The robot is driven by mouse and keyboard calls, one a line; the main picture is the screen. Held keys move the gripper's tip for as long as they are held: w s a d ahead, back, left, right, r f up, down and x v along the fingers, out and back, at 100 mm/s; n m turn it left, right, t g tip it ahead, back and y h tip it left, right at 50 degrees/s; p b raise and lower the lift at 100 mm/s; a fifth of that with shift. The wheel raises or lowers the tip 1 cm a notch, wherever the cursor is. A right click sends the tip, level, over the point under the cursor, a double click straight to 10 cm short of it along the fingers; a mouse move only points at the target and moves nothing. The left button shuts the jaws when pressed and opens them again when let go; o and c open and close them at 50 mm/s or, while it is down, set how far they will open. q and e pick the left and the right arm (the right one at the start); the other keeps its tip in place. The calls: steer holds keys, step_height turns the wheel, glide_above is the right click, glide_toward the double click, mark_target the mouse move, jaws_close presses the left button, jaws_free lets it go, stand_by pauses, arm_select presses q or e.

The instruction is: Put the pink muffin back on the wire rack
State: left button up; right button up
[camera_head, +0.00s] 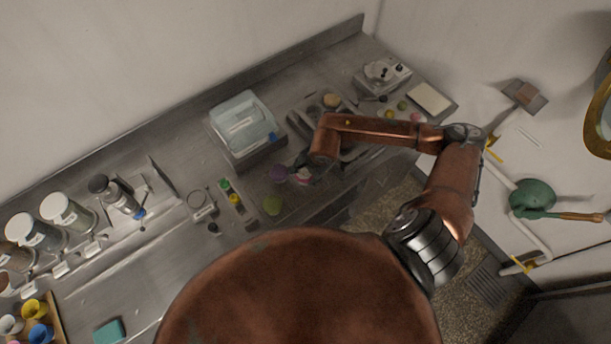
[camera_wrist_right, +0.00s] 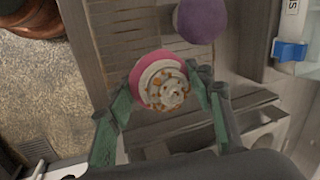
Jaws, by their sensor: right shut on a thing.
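The pink muffin (camera_wrist_right: 148,69) shows in the right wrist view, its pale swirled top dotted with orange bits facing the camera. My right gripper (camera_wrist_right: 166,92) has its green-padded fingers on both sides of it and is shut on it. In the head view the pink muffin (camera_head: 303,176) shows small beside the end of my right arm, and the fingers are hard to make out. A brown surface with thin lines (camera_wrist_right: 122,42), possibly the wire rack, lies beneath in the wrist view; I cannot tell whether the muffin touches it. My left gripper is not in view.
A purple round item (camera_wrist_right: 202,18) is close to the held muffin. A lidded clear box (camera_head: 240,120) stands behind, and a scale (camera_head: 383,76) at the back right. Jars (camera_head: 68,212) line the left.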

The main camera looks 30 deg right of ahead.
mark_target(305, 178)
step_height(305, 178, down, 2)
steer(key=shift+s+f+p, duration=0.1)
steer(key=shift+f+p, duration=0.15)
steer(key=shift+p, duration=0.3)
steer(key=shift+f, duration=0.1)
steer(key=shift+f+b, duration=0.15)
steer(key=shift+b, duration=0.15)
steer(key=o, duration=0.9)
steer(key=shift+c, duration=0.2)
